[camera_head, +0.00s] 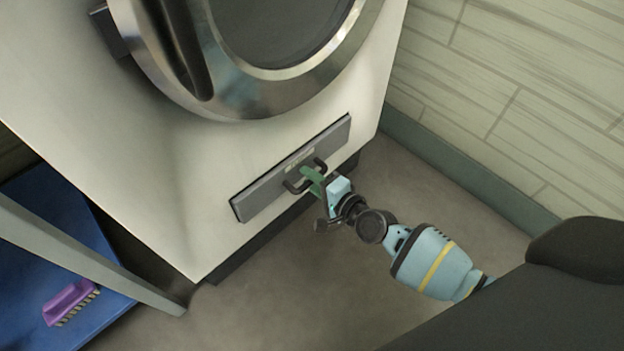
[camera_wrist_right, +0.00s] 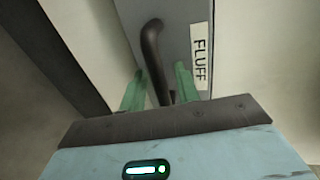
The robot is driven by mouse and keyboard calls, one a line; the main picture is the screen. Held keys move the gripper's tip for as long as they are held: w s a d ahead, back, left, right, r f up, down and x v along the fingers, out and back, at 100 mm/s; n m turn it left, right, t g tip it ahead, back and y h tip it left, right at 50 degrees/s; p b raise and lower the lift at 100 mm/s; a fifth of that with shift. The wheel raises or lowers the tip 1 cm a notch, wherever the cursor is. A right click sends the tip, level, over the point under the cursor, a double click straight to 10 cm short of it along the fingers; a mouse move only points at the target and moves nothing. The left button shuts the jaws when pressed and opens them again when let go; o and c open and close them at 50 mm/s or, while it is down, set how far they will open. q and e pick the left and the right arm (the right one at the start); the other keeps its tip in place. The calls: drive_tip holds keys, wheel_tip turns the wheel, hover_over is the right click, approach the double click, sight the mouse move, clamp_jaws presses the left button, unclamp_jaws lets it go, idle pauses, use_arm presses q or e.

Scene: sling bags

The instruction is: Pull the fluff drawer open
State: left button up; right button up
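The fluff drawer (camera_head: 258,196) is a grey panel low on the front of a white machine. It sits flush with the machine front as far as I can see. Its dark handle (camera_head: 292,186) is a curved bar in the middle; it also shows in the right wrist view (camera_wrist_right: 150,42), beside the FLUFF label (camera_wrist_right: 201,56). My right gripper (camera_head: 312,178) is at the handle. In the right wrist view its two green fingers (camera_wrist_right: 158,88) stand apart, one on each side of the bar, with small gaps visible. My left gripper is not in view.
The white machine (camera_head: 120,150) has a large round door (camera_head: 225,95) above the drawer. A blue shelf (camera_head: 35,240) with a purple brush (camera_head: 68,303) stands at the left. A wall (camera_head: 520,110) is at the right. The floor (camera_head: 270,275) before the drawer is clear.

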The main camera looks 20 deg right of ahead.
drive_tip(key=shift+c, duration=0.3)
clamp_jaws()
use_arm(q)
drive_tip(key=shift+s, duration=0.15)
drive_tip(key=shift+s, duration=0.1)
use_arm(e)
drive_tip(key=shift+s+d, duration=0.1)
drive_tip(key=shift+s, duration=0.1)
drive_tip(key=f+v, duration=0.3)
drive_tip(key=v, duration=1.4)
drive_tip(key=shift+s, duration=0.4)
drive_tip(key=shift+d+f, duration=0.1)
drive_tip(key=shift+d, duration=0.05)
drive_tip(key=shift+o, duration=0.3)
unclamp_jaws()
